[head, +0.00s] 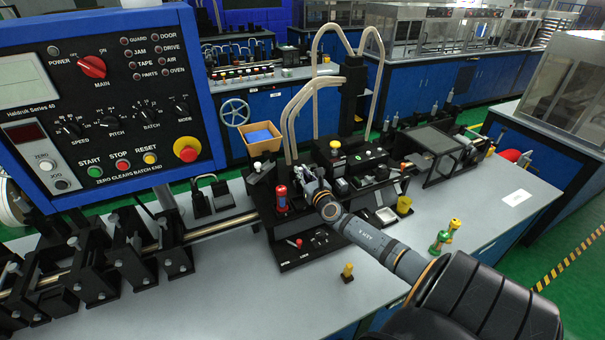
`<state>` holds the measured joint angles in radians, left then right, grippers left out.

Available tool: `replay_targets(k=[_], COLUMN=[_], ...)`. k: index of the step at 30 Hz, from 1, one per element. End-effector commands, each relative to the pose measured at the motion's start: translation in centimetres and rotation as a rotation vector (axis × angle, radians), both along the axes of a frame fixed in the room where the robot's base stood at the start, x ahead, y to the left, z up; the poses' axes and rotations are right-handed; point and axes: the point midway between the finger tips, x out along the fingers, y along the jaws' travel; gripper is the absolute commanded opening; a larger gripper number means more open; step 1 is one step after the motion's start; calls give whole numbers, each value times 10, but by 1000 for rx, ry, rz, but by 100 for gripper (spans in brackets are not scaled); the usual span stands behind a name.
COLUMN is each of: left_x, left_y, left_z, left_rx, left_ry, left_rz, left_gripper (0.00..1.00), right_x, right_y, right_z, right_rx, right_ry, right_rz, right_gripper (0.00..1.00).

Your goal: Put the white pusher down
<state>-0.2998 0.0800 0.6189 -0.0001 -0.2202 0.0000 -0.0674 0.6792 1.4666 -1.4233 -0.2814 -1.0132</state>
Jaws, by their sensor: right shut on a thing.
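My right gripper (308,178) is at the middle of the black machine on the bench, just right of a red cylinder (281,197). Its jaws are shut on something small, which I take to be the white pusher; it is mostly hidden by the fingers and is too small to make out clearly. A black plate (300,256) with a small red-tipped part lies in front of the gripper on the grey bench (240,290). My left gripper is not in view.
A green-and-yellow piece (438,243), a yellow piece (454,226) and a yellow-topped piece (347,272) stand on the bench. A yellow cup (404,205) stands right of the arm. A control panel (100,100) fills the upper left. The front bench is mostly clear.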

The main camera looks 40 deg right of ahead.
Motion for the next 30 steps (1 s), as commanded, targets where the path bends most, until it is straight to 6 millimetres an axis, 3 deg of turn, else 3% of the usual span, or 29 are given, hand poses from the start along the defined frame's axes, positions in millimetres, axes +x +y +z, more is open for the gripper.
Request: replay_targets(k=[1, 6, 17, 30], left_x=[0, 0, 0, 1], left_y=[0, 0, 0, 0], left_z=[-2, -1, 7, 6], left_rx=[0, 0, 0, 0], left_ry=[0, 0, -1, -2], left_rz=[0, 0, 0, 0], left_gripper=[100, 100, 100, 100], right_x=[0, 0, 0, -89], right_y=[0, 0, 0, 29], right_z=[-2, -1, 7, 1], right_rx=[0, 0, 0, -2], right_ry=[0, 0, 0, 6], right_rz=[0, 0, 0, 5], right_gripper=[15, 37, 37, 37])
